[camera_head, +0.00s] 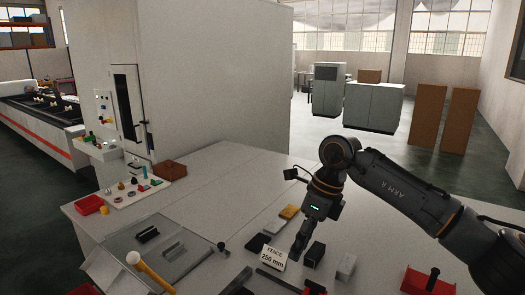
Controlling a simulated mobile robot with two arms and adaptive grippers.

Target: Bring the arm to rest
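My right arm (400,190), marked "ARM R", reaches in from the right edge and bends down at the wrist. Its gripper (302,243) points down over the worktable (215,175), just behind and right of a white sign (273,257) reading "FENCE 250 mm". The fingers are dark and seen nearly edge-on, so I cannot tell whether they are open or shut. I see nothing clearly held in them. My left gripper is not in view.
Near the gripper lie a yellow block (289,212), a dark block (257,243) and a grey block (346,266). A red bin (428,283) is at front right. A tray (120,198) of small parts stands left. The table's back middle is clear.

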